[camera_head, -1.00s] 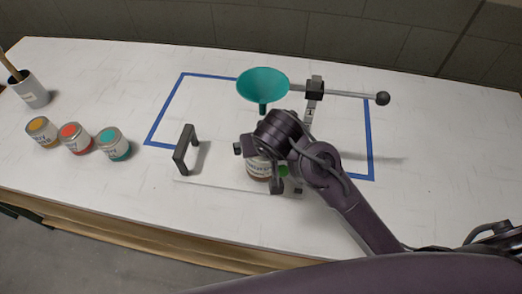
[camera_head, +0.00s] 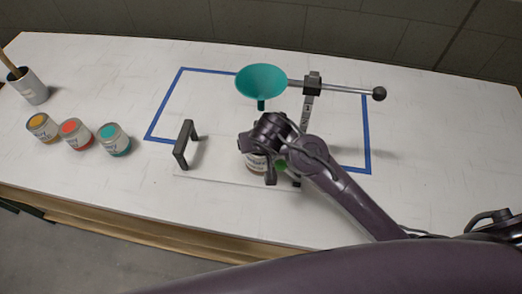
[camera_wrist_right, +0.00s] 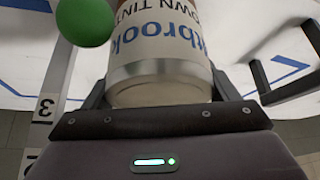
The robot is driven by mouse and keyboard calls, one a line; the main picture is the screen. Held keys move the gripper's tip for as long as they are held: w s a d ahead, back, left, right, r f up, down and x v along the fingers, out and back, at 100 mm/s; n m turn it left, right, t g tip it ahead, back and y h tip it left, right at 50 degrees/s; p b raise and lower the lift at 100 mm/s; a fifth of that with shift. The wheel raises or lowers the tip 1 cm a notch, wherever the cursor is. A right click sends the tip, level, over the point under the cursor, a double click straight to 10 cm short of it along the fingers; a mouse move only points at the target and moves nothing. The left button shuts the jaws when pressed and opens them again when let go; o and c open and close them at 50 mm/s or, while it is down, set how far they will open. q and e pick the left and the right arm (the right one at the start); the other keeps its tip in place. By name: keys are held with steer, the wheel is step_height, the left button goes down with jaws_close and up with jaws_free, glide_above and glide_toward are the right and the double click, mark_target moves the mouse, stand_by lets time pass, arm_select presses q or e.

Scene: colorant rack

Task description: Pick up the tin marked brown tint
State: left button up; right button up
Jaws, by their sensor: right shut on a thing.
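The tin marked brown tint (camera_head: 256,163) is upright between the fingers of my right gripper (camera_head: 257,168). My left gripper is not in view.
A teal funnel (camera_head: 262,82) on a post with a metal lever (camera_head: 345,90) stands behind the gripper. A green ball (camera_wrist_right: 85,20) is close beside the tin. A dark handle (camera_head: 184,145) stands left. Yellow (camera_head: 41,127), red (camera_head: 76,134) and teal (camera_head: 114,140) tins stand further left.

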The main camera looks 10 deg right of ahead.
steer(key=shift+c, duration=1.2)
steer(key=shift+r, duration=0.15)
